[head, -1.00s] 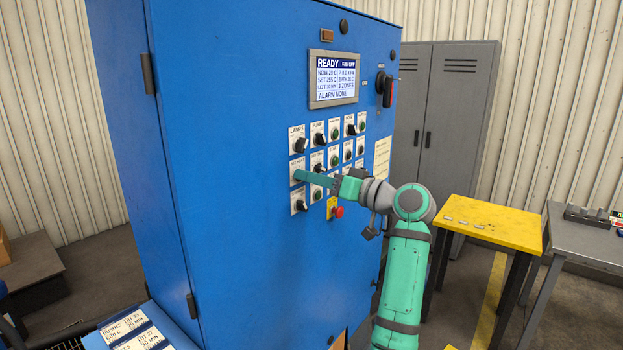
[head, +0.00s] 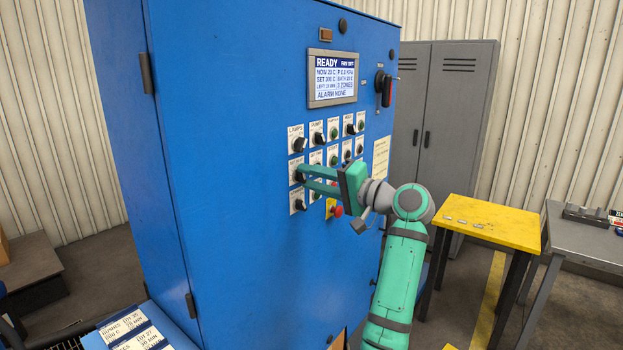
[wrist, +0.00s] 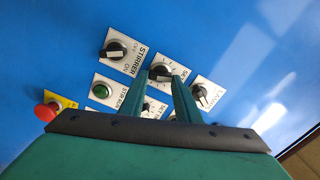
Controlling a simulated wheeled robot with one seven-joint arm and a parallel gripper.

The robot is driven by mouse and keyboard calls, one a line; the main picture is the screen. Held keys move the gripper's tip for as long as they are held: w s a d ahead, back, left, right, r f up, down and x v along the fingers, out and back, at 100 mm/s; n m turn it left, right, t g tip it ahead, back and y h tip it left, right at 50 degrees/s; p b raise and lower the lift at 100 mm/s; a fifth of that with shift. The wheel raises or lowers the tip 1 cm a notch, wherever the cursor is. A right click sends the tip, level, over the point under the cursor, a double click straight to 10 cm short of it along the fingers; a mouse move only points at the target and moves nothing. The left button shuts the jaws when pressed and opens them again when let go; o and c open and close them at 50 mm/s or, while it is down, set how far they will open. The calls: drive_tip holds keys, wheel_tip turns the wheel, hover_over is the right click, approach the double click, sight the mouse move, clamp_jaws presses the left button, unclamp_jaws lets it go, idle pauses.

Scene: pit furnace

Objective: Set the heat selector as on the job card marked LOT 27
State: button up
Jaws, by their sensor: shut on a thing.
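The blue cabinet's panel (head: 235,230) carries rows of knobs and buttons. The heat selector appears to be the black knob (wrist: 160,69) on a white plate starting "SET", between the LAMPS and STIRRER knobs in the wrist view. My gripper (head: 301,176) reaches it from the right in the head view, its two green fingers shut on this knob, partly hiding the plate. The screen (head: 333,78) shows READY, a SET line that looks like 300 C, and ALARM NONE. The LOT 27 card (head: 147,339) lies at the bottom left, cut by the frame edge; its heat setting is unreadable.
Another card, LOT 26 (head: 122,325), lies beside it. The LAMPS knob (wrist: 200,97) and STIRRER knob (wrist: 116,51) sit close to my fingers. A red stop button (head: 337,211) is just below. A yellow table (head: 490,217) and grey lockers (head: 452,100) stand at right.

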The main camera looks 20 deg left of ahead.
drive_tip(key=shift+f+m, duration=0.1)
drive_tip(key=shift+m, duration=0.4)
drive_tip(key=o, duration=1)
drive_tip(key=shift+a, duration=0.1)
drive_tip(key=shift+o, duration=0.2)
drive_tip(key=v, duration=1.1)
